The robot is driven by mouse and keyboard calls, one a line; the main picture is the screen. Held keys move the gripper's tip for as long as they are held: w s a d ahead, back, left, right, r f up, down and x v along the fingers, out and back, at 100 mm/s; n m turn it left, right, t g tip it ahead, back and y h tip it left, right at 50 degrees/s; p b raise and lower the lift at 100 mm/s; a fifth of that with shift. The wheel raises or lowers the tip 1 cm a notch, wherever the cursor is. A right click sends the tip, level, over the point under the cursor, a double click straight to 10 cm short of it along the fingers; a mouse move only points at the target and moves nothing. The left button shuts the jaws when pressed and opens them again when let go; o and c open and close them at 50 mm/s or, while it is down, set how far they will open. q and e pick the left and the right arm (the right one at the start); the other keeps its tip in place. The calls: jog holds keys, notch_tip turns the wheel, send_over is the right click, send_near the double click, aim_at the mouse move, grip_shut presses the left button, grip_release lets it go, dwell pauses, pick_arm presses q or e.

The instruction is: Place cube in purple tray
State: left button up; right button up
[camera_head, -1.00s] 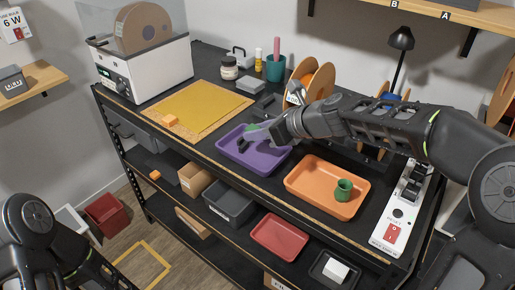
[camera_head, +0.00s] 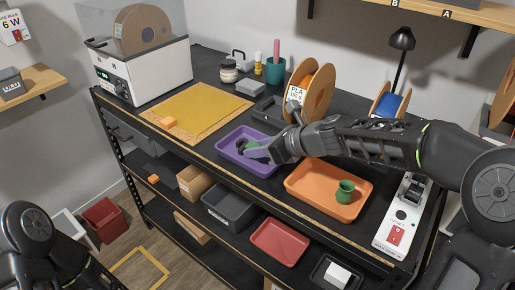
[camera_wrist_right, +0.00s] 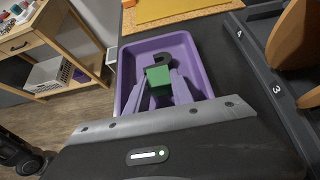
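The green cube (camera_wrist_right: 158,76) is between the two fingers of my right gripper (camera_wrist_right: 160,82) in the right wrist view, and the fingers appear to press its sides. A dark curved piece (camera_wrist_right: 166,56) lies in the tray just beyond the cube. My left arm shows at the lower left, its gripper out of view.
An orange tray (camera_head: 300,185) with a green cup (camera_head: 345,190) is to the right of the purple tray.

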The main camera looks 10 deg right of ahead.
jog(key=o, duration=0.5)
jog(key=shift+c, duration=0.2)
jog(key=shift+r, duration=0.15)
jog(key=p+v, duration=0.1)
jog(key=v, duration=1.1)
